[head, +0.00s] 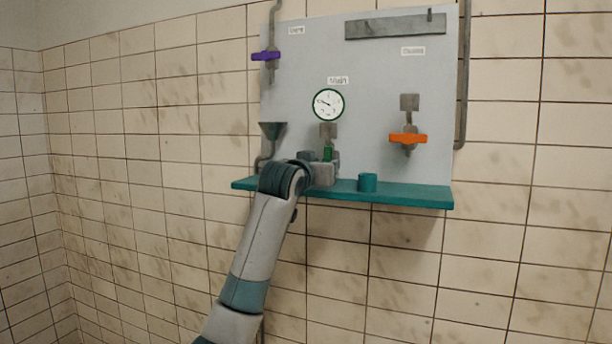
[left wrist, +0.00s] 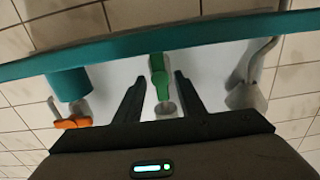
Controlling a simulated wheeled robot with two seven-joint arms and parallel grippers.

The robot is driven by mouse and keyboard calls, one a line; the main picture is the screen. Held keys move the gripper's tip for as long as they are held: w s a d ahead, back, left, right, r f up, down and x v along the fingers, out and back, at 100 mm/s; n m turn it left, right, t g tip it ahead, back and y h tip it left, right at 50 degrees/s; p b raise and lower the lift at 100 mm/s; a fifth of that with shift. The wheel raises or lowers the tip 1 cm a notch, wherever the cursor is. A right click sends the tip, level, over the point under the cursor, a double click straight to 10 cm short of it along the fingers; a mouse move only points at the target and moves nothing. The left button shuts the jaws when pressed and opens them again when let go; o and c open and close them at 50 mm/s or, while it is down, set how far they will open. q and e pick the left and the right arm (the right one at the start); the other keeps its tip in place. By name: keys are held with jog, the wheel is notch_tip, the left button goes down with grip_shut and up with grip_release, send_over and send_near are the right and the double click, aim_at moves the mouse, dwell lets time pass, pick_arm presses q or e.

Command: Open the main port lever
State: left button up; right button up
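The green lever (head: 328,154) sits under the label that seems to read "Main" (head: 338,80), below the round gauge (head: 328,104). In the left wrist view the green lever (left wrist: 158,70) shows between the two dark fingers of my left gripper (left wrist: 159,80). The fingers are apart, with a visible gap on each side of the lever. In the head view my left gripper (head: 330,167) is at the lever's lower part and partly hides it. My right gripper is in neither view.
A teal shelf (head: 410,195) runs below the grey panel (head: 375,75), with a teal cup (head: 368,183) right of my gripper. A funnel (head: 272,131) is at left. A purple handle (head: 266,56) is upper left; an orange handle (head: 408,138) is at right.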

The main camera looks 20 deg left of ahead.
pick_arm(q)
jog(key=s+b, duration=0.7)
jog(key=s, duration=0.9)
jog(key=shift+s+a, duration=0.3)
jog(key=shift+f, duration=0.1)
